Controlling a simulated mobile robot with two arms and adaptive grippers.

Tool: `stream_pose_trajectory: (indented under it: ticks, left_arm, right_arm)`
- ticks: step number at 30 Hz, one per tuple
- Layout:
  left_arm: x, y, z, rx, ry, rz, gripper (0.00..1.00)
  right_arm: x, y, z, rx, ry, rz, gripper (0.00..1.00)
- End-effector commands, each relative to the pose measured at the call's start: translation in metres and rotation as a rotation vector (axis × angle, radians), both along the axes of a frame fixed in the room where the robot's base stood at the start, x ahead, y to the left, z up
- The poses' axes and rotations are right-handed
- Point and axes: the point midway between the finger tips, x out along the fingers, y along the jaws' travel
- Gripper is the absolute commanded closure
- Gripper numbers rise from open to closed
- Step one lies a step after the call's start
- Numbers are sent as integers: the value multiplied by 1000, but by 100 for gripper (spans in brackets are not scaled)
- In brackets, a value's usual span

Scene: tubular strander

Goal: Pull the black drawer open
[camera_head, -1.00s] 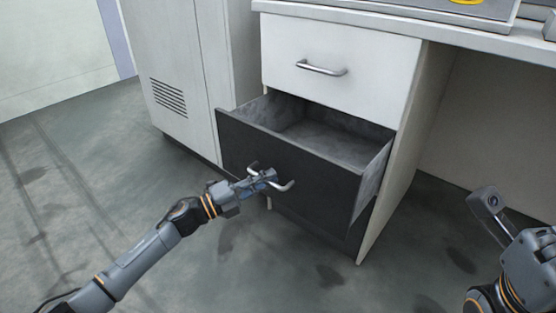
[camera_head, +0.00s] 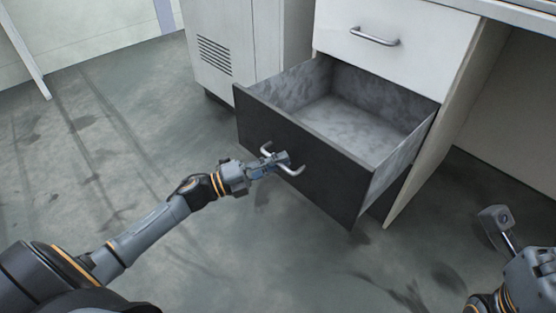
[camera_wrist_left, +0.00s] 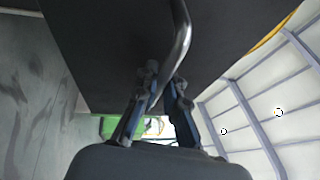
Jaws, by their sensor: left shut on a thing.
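The black drawer (camera_head: 310,165) is pulled well out of the white desk, and its grey, empty inside shows. Its curved metal handle (camera_head: 292,171) is on the front panel. My left gripper (camera_head: 280,160) is shut on this handle. In the left wrist view the metal handle (camera_wrist_left: 181,45) runs down between the two fingers (camera_wrist_left: 160,105), in front of the black drawer front (camera_wrist_left: 110,40). My right arm shows at the lower right of the head view; its fingertips cannot be made out clearly.
A white upper drawer (camera_head: 390,45) with a metal handle is closed above the black one. A white cabinet (camera_head: 225,45) with a vent stands to the left. The grey floor (camera_head: 130,120) in front is clear.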

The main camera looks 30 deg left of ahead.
Motion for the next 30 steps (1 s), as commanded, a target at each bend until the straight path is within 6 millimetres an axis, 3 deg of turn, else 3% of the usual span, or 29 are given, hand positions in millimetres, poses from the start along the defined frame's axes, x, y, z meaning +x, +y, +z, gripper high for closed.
stream_pose_trajectory:
  ticks: [1,3,4,16,30]
  left_arm:
    - [0,0,0,0,1,1,100]
    - [0,0,0,0,1,1,80]
    - [0,0,0,0,1,1,79]
    - [-6,5,-3,0,4,1,79]
    - [-71,66,-18,2,4,2,79]
  right_arm:
    - [0,0,0,0,0,0,100]
    - [0,0,0,0,0,0,100]
    - [0,0,0,0,0,0,100]
    - [0,0,0,0,-1,-1,100]
    - [0,0,0,0,-1,0,100]
